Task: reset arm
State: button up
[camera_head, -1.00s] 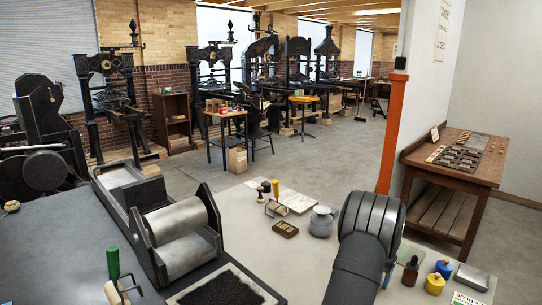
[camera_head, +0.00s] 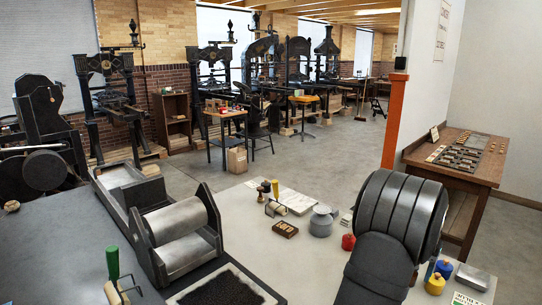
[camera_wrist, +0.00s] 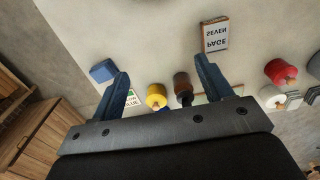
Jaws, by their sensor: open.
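My gripper (camera_wrist: 161,66) is open in the wrist view, its two blue fingers apart over the pale tabletop (camera_wrist: 120,30). Nothing is between its fingertips. A brown-edged block marked PAGE SEVEN (camera_wrist: 214,36) lies just beyond the right finger. A yellow bottle (camera_wrist: 156,96) and a dark brown handled piece (camera_wrist: 182,90) stand closer to the gripper's base, between the fingers in the picture. In the head view, my dark arm fills the lower right and the gripper is hidden.
The yellow bottle (camera_head: 434,285), blue bottle (camera_head: 444,268) and metal box (camera_head: 472,278) stand right. A roller press (camera_head: 177,222) is at left.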

notch_tip(320, 180, up, 22)
jog(key=w+a+n, duration=0.1)
jog(key=w+a, duration=0.6)
jog(key=a, duration=0.2)
jog(key=shift+a+r+n, duration=0.2)
jog(key=shift+r+n, duration=0.2)
jog(key=shift+r, duration=0.05)
jog(key=s+d+m, duration=0.2)
jog(key=s+d, duration=0.5)
jog(key=d, duration=0.2)
notch_tip(320, 180, down, 11)
jog(key=shift+d, duration=0.2)
jog(key=shift+w+r, duration=0.1)
